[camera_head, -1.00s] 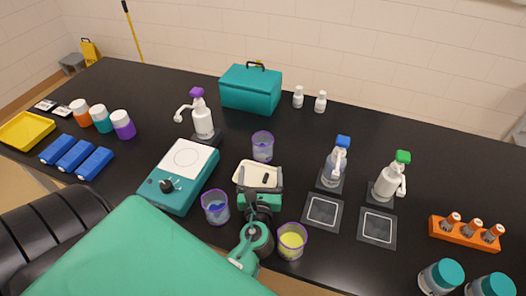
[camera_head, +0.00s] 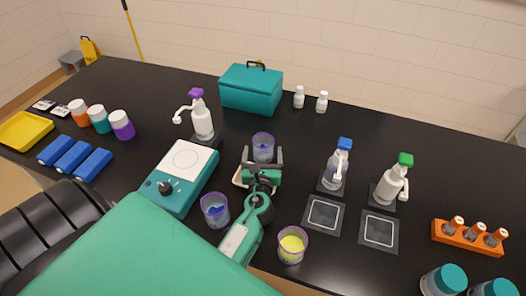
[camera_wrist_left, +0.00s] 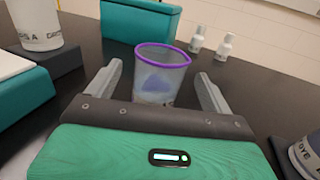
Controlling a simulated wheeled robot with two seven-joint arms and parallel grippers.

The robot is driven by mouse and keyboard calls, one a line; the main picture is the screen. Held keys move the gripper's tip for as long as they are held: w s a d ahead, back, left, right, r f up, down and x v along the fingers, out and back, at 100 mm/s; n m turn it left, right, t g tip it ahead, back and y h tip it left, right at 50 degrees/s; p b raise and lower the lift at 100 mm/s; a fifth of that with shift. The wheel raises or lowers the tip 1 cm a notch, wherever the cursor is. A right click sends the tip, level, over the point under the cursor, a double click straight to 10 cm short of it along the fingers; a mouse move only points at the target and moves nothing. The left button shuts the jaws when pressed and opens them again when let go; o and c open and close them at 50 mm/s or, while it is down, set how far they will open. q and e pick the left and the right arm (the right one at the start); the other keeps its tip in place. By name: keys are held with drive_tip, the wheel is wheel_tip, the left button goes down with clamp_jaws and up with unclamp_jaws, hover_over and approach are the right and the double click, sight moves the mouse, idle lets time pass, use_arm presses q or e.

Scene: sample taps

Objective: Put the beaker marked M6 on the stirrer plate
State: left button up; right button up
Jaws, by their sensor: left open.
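The stirrer plate (camera_head: 186,160) is a teal box with a white square top and a black knob; its top is empty. A second purple-rimmed beaker (camera_head: 214,211) with blue content stands right of the stirrer's front. A third beaker (camera_head: 291,245) holds yellow liquid. I cannot read M6 on any beaker. My right gripper is out of view.
A purple-topped spray bottle (camera_head: 202,122) stands behind the stirrer plate. A teal case (camera_head: 251,92) is at the back. Blue-topped (camera_head: 335,166) and green-topped (camera_head: 391,184) spray bottles stand to the right.

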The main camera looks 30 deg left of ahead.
sight(263, 136)
use_arm(q)
drive_tip(key=x, duration=0.5)
drive_tip(key=shift+p, duration=0.4)
drive_tip(key=c, duration=1.2)
drive_tip(key=shift+r, duration=0.2)
